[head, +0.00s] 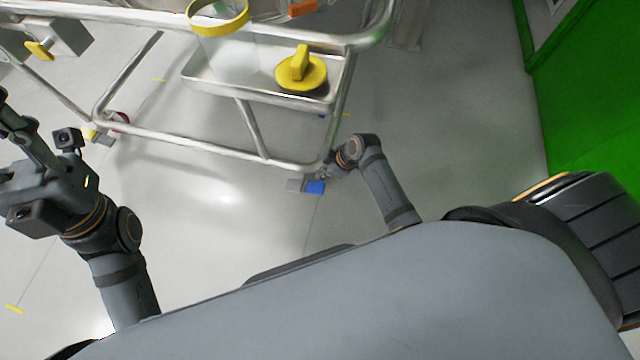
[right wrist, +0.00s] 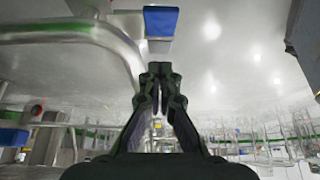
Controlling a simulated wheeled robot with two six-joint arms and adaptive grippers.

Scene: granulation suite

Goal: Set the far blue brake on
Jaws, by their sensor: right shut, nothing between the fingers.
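A blue brake pedal (head: 315,187) sits low at the foot of the cart's near right corner, beside a grey block. It also shows at the top of the right wrist view (right wrist: 161,21). My right gripper (head: 327,172) is right by this corner, partly hidden behind the cart's tube. In the right wrist view its fingers (right wrist: 159,72) are shut and empty, pointing toward the pedal with a visible gap. A small blue patch (head: 321,115) shows past the tray; I cannot tell what it is. My left gripper (head: 10,115) is at the left edge, away from the cart's blue pedal, its fingers partly cut off.
The tubular metal cart (head: 200,148) fills the upper left. A red-rimmed caster (head: 121,118) stands at the left foot. A green wall (head: 590,110) is at right. The floor between is clear.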

